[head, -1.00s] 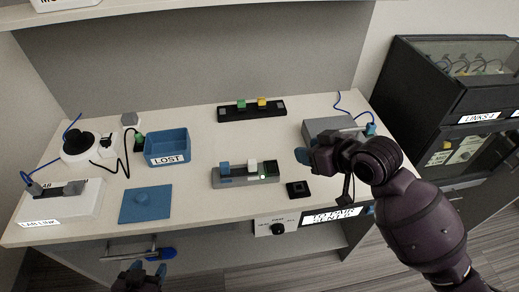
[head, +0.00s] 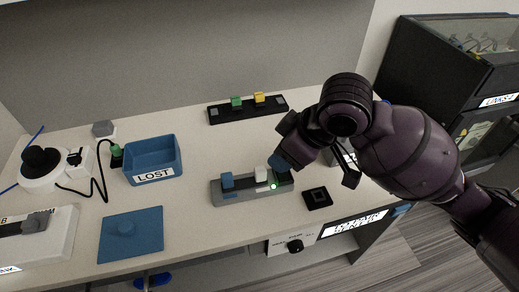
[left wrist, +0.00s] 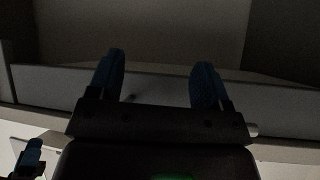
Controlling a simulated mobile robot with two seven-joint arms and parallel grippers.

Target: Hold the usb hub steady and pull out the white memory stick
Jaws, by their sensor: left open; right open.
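The usb hub (head: 238,196) is a grey strip on the desk with a green light near its right end. A blue stick (head: 227,180) stands in its left part and the white memory stick (head: 261,174) stands upright near its middle. My right gripper (head: 282,163) is at the hub's right end, just right of the white stick, and hides the dark green stick there. It is open; whether it touches the hub I cannot tell. My left gripper (left wrist: 158,78) is open and empty in the left wrist view, facing a dark panel.
A blue LOST bin (head: 153,174) and a flat blue mat (head: 130,236) lie left of the hub. A black strip (head: 247,112) with green and yellow blocks is behind it. A small black square (head: 317,199) sits close on the right. Clear desk lies between hub and bin.

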